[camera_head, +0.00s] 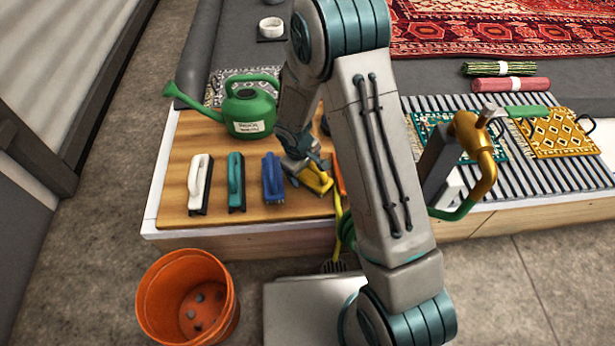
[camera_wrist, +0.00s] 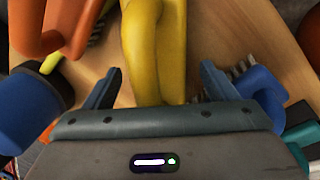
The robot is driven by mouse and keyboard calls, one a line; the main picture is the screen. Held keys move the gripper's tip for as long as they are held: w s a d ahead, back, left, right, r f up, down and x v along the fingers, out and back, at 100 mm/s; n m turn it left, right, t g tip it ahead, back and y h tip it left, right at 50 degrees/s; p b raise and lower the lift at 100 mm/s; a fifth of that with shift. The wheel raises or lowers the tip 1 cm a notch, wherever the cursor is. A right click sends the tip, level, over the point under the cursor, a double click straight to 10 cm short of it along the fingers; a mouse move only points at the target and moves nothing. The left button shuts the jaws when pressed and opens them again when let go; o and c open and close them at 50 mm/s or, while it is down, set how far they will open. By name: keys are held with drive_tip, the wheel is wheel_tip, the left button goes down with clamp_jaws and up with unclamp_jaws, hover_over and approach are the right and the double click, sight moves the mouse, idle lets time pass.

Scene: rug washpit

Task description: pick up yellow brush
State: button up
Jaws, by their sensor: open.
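The yellow brush (camera_head: 313,179) lies on the wooden board, to the right of the blue brush (camera_head: 273,178). My gripper (camera_head: 305,160) is over its far end, and my arm hides part of the area to its right. In the wrist view the yellow brush (camera_wrist: 153,45) runs between the two open fingers of my gripper (camera_wrist: 160,88). There is a gap on each side of it, and the fingers do not appear to touch it. The blue brush (camera_wrist: 258,92) shows just outside the right finger.
A white brush (camera_head: 199,184) and a teal brush (camera_head: 236,182) lie further left on the wooden board (camera_head: 180,155). A green watering can (camera_head: 248,108) stands behind them. An orange brush (camera_wrist: 55,28) is close left in the wrist view. An orange bucket (camera_head: 160,300) stands on the floor.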

drive_tip(key=shift+r, duration=0.1)
drive_tip(key=c, duration=1.2)
drive_tip(key=shift+r, duration=0.15)
drive_tip(key=shift+c, duration=0.2)
wheel_tip(320, 180, up, 10)
drive_tip(key=p, duration=0.4)
